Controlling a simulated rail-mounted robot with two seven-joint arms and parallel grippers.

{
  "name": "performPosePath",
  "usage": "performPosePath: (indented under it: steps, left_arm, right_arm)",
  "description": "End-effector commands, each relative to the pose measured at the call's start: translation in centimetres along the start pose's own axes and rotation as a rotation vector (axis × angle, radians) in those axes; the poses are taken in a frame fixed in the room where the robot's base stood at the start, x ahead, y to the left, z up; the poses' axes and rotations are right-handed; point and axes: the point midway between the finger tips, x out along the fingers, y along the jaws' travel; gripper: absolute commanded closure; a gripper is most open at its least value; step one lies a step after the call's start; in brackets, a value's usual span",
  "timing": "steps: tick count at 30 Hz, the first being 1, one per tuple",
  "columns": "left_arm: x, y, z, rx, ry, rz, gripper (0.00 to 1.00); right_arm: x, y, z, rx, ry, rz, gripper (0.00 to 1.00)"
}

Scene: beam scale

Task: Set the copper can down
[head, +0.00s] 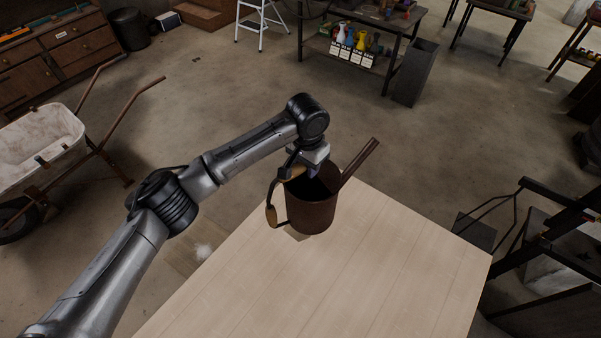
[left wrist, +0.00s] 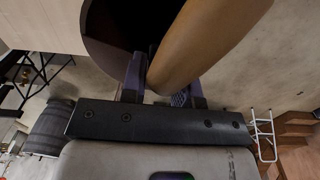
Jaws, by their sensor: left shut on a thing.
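The copper can (head: 312,213) is a dark brown watering can with a long spout pointing up to the right and wooden grips. It is upright at the far corner of the pale wooden table (head: 330,285). I cannot tell whether its base touches the tabletop. My left gripper (head: 303,171) is shut on the upper wooden handle. In the left wrist view the wooden handle (left wrist: 208,38) passes between the fingers of the left gripper (left wrist: 160,85), and the can's dark body (left wrist: 112,30) lies beyond. My right gripper is not in view.
The tabletop in front of the can is clear. A wheelbarrow (head: 40,140) stands on the floor at the left. A shelf table with coloured bottles (head: 355,40) and a grey bin (head: 414,73) stand at the back. Dark metal framework (head: 545,240) stands right of the table.

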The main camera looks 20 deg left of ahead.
Motion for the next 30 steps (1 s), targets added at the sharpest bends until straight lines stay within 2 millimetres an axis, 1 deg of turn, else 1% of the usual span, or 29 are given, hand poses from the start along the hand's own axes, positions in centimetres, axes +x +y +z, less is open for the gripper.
performPosePath:
  steps: [1,3,9,11,14,21,25,30]
  left_arm:
    - [0.0,-0.6,0.0,-0.002,0.001,0.000,1.00]
    - [0.5,-1.3,0.1,-0.002,0.002,0.001,1.00]
    - [1.0,-2.2,0.1,0.000,0.003,0.001,1.00]
    - [1.1,-2.3,0.1,0.000,0.003,0.001,1.00]
    - [1.8,-2.3,0.1,0.000,0.002,0.001,1.00]
    - [4.4,-2.4,0.2,0.001,0.001,0.000,1.00]
    - [5.0,-2.4,0.1,0.000,0.004,0.000,1.00]
    - [5.1,-2.4,0.1,0.000,0.004,0.000,1.00]
  right_arm:
    - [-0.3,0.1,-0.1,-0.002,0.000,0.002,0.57]
    - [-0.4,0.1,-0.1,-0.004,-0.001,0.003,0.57]
    - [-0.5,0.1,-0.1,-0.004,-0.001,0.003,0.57]
    - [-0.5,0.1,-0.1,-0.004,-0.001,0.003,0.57]
    - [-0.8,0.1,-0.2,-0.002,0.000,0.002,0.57]
    - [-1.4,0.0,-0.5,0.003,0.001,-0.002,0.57]
    - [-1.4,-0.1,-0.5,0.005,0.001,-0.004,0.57]
    - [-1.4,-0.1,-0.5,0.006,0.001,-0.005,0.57]
